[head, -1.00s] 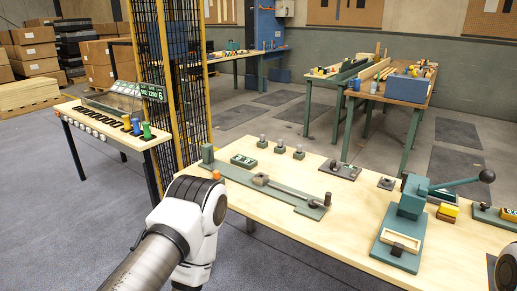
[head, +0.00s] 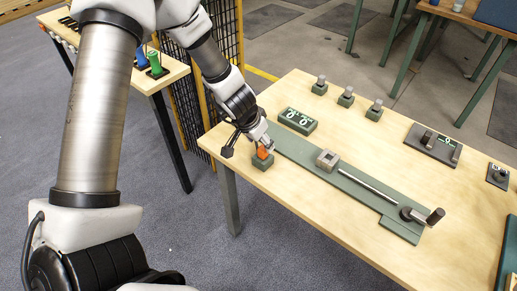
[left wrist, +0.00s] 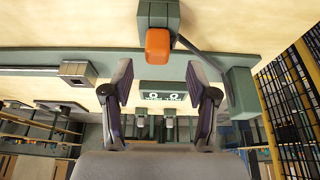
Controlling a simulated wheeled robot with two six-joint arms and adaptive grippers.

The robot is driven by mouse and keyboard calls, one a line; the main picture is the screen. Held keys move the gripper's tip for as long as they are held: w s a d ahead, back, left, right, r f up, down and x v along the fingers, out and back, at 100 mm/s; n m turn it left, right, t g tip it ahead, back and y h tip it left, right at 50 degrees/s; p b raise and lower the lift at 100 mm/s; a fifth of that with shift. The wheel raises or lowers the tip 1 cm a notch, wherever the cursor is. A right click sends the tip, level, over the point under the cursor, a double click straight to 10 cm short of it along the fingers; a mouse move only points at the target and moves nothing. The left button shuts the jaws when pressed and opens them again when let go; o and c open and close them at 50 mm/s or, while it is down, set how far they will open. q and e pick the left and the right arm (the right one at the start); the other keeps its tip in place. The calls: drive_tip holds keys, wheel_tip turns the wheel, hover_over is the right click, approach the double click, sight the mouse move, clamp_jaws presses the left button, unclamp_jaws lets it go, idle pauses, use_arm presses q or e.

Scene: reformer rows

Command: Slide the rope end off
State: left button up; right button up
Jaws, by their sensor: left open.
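An orange piece (head: 263,153) sits on a small green block (head: 262,163) at the table's near left corner. It also shows in the left wrist view (left wrist: 158,45). There a dark rope-like strip (left wrist: 203,57) runs from beside it to a green post (left wrist: 243,92). Which part is the rope end, I cannot tell. My left gripper (head: 267,144) is at the orange piece in the head view and partly covers it. In the left wrist view its jaws (left wrist: 160,88) are apart and empty, with the orange piece beyond the tips. My right gripper is out of view.
A long green base (head: 350,187) carries a grey block (head: 327,159), a rod and a crank (head: 435,217). A green numbered block (head: 298,121) and several small pegged blocks (head: 346,97) stand behind. The table's front middle is bare (head: 300,193). A mesh fence (head: 185,120) stands at left.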

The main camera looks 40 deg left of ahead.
sight(263, 148)
use_arm(q)
drive_tip(key=b+x, duration=0.1)
drive_tip(key=x, duration=0.2)
drive_tip(key=shift+s+d+f+b, duration=0.15)
drive_tip(key=shift+s+d+b, duration=0.1)
drive_tip(key=shift+b, duration=0.1)
drive_tip(key=shift+w+f, duration=0.2)
drive_tip(key=shift+f, duration=0.05)
drive_tip(key=shift+w+a+f, duration=0.1)
clamp_jaws()
wheel_tip(263, 148, up, 6)
drive_tip(key=p, duration=0.6)
drive_tip(key=shift+f, duration=0.2)
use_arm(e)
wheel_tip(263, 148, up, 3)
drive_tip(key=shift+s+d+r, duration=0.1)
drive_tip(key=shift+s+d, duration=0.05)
